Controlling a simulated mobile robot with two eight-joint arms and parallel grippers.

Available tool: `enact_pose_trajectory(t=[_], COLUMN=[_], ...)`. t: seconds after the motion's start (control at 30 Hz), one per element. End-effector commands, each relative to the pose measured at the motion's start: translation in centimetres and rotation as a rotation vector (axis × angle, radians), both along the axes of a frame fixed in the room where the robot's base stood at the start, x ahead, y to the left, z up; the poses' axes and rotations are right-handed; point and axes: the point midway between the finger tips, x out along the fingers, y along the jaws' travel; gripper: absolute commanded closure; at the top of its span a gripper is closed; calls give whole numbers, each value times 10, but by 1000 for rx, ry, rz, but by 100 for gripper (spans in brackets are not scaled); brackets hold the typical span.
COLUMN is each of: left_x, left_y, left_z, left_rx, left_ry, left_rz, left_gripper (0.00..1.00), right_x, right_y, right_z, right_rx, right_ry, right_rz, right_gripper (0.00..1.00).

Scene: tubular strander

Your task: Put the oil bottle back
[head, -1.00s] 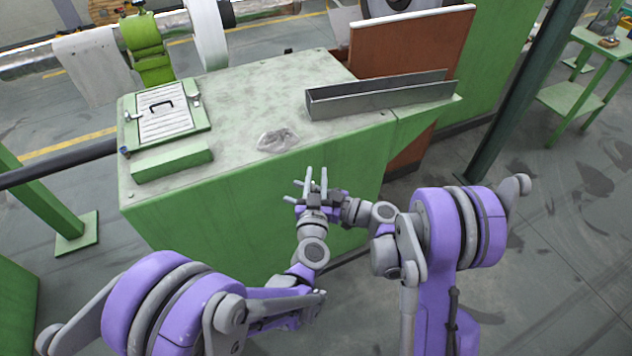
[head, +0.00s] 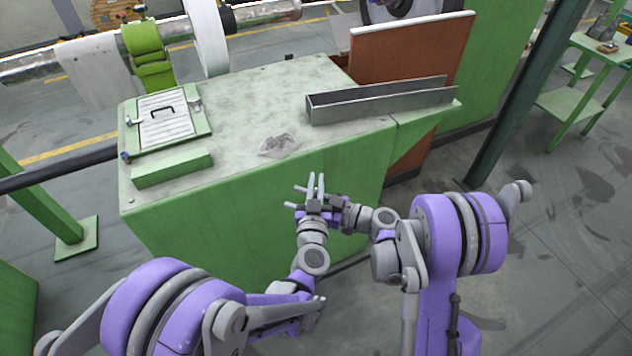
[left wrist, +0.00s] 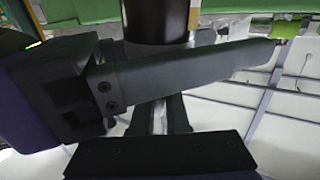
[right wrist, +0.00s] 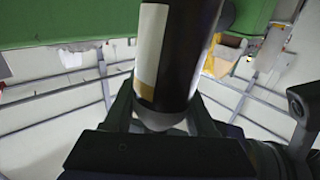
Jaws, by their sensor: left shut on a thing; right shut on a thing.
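The oil bottle is a dark cylinder with a pale and tan label (right wrist: 178,60) in the right wrist view, its rounded end between my right fingers (right wrist: 163,115). A dark cylinder, seemingly the same bottle (left wrist: 157,20), shows at the top of the left wrist view, at my left fingers (left wrist: 157,115). My right gripper (left wrist: 85,85) crosses close in front there. In the head view my left gripper (head: 316,184) and right gripper (head: 295,197) are close together before the cabinet's front. Both are shut on the bottle. I cannot make out the bottle in the head view.
A green cabinet (head: 235,105) stands ahead, carrying a grey metal channel (head: 380,100), a crumpled clear bag (head: 278,145) and a hatch lid (head: 165,118). A green post (head: 520,95) and small green table (head: 565,100) are at right. The floor at right is clear.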

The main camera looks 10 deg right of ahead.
Motion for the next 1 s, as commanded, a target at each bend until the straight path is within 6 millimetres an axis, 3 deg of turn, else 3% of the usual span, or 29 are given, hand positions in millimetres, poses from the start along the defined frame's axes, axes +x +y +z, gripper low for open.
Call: enact_pose_trajectory(t=[0.03,0.77,0.8,0.93,1.0], left_x=[-2,-1,-1,-1,-1], left_y=[-6,-7,-7,-5,-4], left_z=[0,0,0,0,0], left_rx=[-1,-1,-1,-2,-1], left_ry=[2,2,2,1,1], left_rz=[-15,-16,-15,-12,-10], left_gripper=[100,100,100,100,100], right_x=[-1,-2,-2,-2,-1], right_y=[4,5,5,3,3], right_z=[0,0,0,0,0], right_rx=[-1,-1,-1,-1,-1], right_ry=[-2,-2,-2,-1,-1], right_rz=[10,12,12,9,8], right_gripper=[100,100,37,13,9])
